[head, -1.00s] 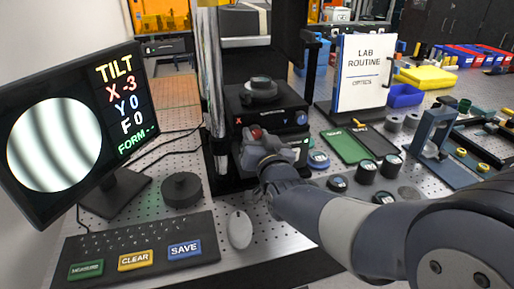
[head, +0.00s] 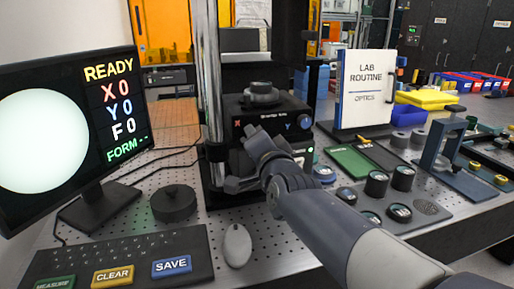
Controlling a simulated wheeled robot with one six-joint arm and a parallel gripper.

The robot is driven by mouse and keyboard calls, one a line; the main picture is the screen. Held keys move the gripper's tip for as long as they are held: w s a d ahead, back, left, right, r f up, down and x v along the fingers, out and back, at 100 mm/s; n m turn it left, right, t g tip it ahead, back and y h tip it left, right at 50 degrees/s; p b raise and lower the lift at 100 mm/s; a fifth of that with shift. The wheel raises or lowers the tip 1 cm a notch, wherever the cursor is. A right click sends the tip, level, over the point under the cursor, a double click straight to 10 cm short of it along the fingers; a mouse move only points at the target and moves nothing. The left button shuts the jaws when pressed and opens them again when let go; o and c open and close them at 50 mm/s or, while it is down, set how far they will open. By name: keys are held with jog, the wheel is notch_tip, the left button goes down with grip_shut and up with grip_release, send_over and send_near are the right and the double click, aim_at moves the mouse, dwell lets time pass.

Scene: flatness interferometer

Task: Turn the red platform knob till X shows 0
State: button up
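The monitor (head: 68,128) at the left reads READY, with X 0, Y 0, F 0 and FORM dashes, beside an evenly pale disc without fringes. The dark platform unit (head: 270,118) stands in the middle, with a red X mark on its front left and a blue knob (head: 305,122) on its front right. The red knob does not show; my gripper covers that part of the front. My gripper (head: 243,163) is at the unit's front left, seen from behind. I cannot tell whether its fingers are open, shut or touching the knob.
A keyboard (head: 120,250) with green, yellow and blue keys, a mouse (head: 236,246) and a black round puck (head: 173,203) lie in front. Right of my arm are a green tray (head: 350,160), several black cylinders and a lab routine binder (head: 366,88).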

dwell(0.3)
jog(key=o, duration=1)
jog(key=shift+p+v, duration=1.4)
jog(key=shift+v, duration=4)
